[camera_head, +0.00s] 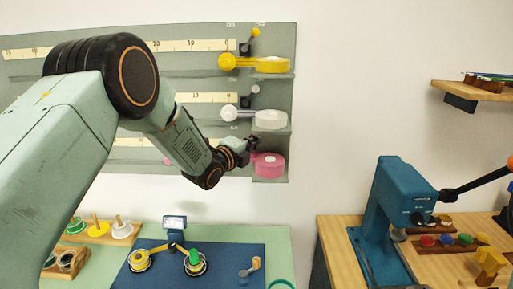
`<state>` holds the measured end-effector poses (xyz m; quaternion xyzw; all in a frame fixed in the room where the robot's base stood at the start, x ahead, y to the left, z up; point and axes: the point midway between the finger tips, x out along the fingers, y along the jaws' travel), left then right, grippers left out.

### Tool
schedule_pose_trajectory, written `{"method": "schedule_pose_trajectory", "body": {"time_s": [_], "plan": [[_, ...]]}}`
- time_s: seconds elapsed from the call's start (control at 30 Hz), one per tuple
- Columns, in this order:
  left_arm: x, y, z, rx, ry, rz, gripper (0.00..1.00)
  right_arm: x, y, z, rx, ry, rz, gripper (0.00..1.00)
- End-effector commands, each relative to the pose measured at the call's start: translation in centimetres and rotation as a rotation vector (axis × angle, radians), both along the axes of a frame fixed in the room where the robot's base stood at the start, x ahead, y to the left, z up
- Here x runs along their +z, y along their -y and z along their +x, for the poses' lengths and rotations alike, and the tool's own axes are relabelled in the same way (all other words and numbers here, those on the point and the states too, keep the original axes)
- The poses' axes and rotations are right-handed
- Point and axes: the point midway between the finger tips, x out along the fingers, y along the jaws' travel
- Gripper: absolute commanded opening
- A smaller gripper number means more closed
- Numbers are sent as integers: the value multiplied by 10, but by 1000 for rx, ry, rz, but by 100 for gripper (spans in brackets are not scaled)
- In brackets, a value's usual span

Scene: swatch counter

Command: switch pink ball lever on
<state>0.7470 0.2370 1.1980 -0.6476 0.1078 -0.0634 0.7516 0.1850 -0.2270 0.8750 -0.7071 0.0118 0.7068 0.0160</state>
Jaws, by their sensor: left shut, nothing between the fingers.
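My left gripper (246,150) is shut, with nothing seen between its fingers. It is at the bottom row of the grey wall panel (285,100), just above and left of the pink round housing (269,165). The pink ball lever is not clearly visible; the gripper covers the area where the lever would be, so its position and any contact cannot be told. My right gripper is not in view.
A yellow housing (272,65) and a white housing (270,119) sit above the pink one. Below are a blue mat (225,262) with several small items and a ring stand. A blue press (400,205) stands right; a wooden shelf (475,91) hangs above it.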

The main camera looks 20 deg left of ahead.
Motion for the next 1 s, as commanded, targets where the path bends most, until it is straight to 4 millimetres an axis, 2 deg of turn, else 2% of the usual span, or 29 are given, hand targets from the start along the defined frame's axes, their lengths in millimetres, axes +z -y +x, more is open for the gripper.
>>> {"method": "schedule_pose_trajectory", "body": {"time_s": [0.23,1.0], "plan": [[-1,-8,-2,1,41,-142,0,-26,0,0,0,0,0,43],[3,-7,-2,0,46,-157,0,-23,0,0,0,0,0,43]]}}
